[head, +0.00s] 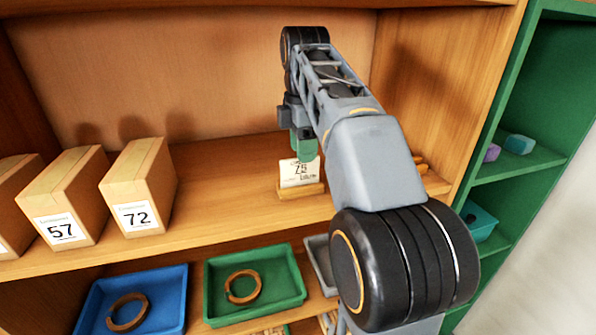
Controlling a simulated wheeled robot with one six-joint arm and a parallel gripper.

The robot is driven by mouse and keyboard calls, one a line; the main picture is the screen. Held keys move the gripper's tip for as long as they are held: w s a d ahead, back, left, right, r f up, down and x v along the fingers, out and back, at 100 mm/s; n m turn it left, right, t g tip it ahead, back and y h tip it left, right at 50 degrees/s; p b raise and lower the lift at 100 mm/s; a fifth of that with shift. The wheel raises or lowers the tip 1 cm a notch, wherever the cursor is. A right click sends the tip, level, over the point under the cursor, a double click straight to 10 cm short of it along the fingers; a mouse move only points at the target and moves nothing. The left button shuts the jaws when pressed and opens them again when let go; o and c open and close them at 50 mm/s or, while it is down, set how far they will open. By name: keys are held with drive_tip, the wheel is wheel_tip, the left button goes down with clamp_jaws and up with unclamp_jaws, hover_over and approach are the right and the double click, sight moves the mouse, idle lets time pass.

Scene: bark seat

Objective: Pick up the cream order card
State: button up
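The cream order card (298,174) stands upright in a small wooden holder (300,192) on the upper shelf. It bears dark print that looks like 75. My gripper (305,150) points down with green fingers right at the card's top edge, and one finger overlaps the card's upper right in the picture. I cannot tell whether the fingers touch the card or how far apart they are. My arm comes in from the lower right and hides the shelf to the right of the card.
Cardboard boxes marked 57 (62,200) and 72 (140,188) stand to the left on the same shelf (225,200). Below are a blue tray (168,282) and a green tray (215,290), each with a wooden ring. A green cabinet (515,165) stands at the right.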

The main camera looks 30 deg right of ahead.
sight(300, 169)
drive_tip(key=shift+w+a+f, duration=0.1)
drive_tip(key=shift+a+f, duration=0.1)
drive_tip(key=shift+f, duration=1.15)
drive_tip(key=shift+a+f, duration=0.15)
drive_tip(key=shift+f, duration=1.2)
clamp_jaws()
